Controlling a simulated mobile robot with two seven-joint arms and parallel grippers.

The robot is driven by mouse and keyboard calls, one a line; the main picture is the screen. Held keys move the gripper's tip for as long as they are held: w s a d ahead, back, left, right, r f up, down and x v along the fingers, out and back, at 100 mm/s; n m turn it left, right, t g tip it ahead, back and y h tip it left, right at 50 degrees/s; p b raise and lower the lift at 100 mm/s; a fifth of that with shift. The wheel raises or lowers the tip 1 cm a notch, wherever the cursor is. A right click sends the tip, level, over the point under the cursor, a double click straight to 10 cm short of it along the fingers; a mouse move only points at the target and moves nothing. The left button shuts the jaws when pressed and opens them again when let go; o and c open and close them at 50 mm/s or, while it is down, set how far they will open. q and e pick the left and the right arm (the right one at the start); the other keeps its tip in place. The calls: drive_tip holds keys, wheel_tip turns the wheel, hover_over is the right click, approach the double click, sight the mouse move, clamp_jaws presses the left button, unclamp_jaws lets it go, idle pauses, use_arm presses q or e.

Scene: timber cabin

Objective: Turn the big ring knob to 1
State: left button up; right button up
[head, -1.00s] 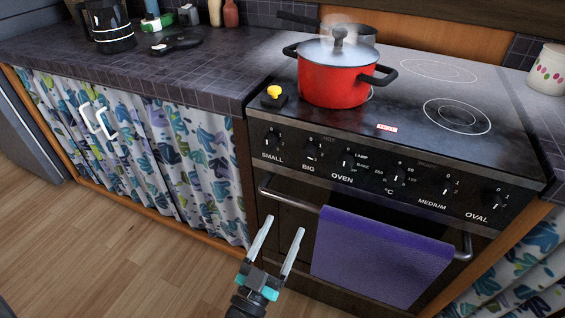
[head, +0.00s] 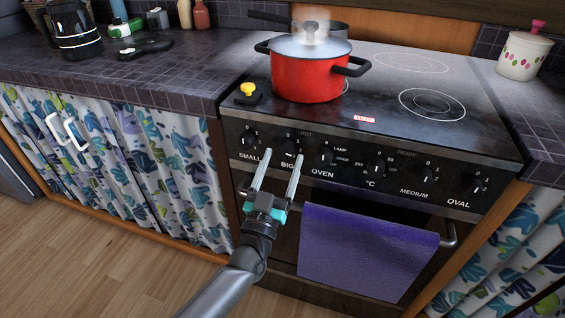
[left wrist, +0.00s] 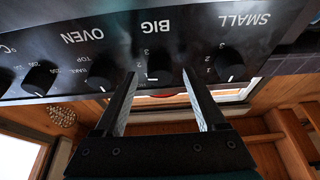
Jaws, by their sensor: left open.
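The big ring knob (head: 288,147) is a black dial above the label BIG on the oven's front panel. In the left wrist view, which is upside down, the knob (left wrist: 160,66) shows a white mark at its lower edge, with small numbers beside it. I cannot read the setting surely. My left gripper (head: 283,153) is open, its two fingers pointing at the panel. In the left wrist view the gripper (left wrist: 158,74) has a fingertip on either side of the knob, apart from it as far as I can tell. My right gripper is not in view.
The small knob (head: 250,141) and the oven knob (head: 325,157) flank it closely. A steaming red pot (head: 306,77) stands on the hob above. A purple towel (head: 365,255) hangs on the oven handle (head: 447,237). A yellow-topped item (head: 248,91) sits at the hob's left edge.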

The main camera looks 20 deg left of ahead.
use_arm(q)
drive_tip(key=shift+w+r, duration=0.15)
drive_tip(key=shift+w, duration=0.25)
clamp_jaws()
idle(0.4)
